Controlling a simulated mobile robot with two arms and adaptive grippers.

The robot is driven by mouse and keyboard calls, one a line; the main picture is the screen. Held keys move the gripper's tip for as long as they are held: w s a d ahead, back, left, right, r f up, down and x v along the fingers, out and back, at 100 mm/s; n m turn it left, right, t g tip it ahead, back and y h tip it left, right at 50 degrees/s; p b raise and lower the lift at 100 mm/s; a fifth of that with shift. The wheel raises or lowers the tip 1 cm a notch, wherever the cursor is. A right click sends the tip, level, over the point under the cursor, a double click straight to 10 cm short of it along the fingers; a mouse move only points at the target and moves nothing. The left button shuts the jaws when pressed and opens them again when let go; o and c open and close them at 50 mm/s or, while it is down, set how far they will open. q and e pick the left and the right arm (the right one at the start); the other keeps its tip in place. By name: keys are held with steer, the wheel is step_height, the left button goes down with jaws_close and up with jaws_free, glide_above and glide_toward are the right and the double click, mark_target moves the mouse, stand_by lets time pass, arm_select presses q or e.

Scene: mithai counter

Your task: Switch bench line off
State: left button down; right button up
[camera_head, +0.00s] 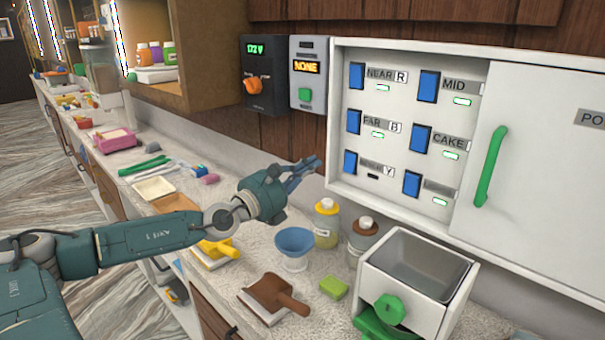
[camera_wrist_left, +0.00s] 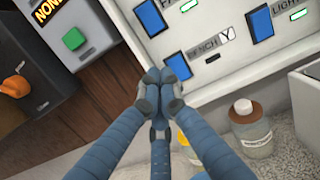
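The white switch panel (camera_head: 336,120) hangs on the wall with several blue rocker switches. The bench switch (camera_head: 350,162) is at the lower left of the panel; its label is partly readable in the wrist view, where the blue rocker (camera_wrist_left: 178,66) lies just beside my fingertips. The small bench lamp (camera_head: 373,176) is dark, while the other lamps, such as the cake lamp (camera_head: 451,155), glow green. My left gripper (camera_head: 316,163) is shut and empty, its fingertips (camera_wrist_left: 160,76) together near the bench rocker. I cannot tell whether they touch it. My right gripper is not in view.
A sliding door with a green handle (camera_head: 491,166) covers the panel's right side. A dark dial box (camera_head: 264,75) and a grey box with a green button (camera_head: 305,95) hang to its left. Jars (camera_head: 327,222), a blue bowl (camera_head: 294,245) and a white bin (camera_head: 415,275) stand below.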

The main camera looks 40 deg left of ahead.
arm_select(q)
steer(key=shift+s+a+p, duration=0.15)
steer(key=shift+s+p, duration=0.75)
steer(key=shift+s, duration=0.15)
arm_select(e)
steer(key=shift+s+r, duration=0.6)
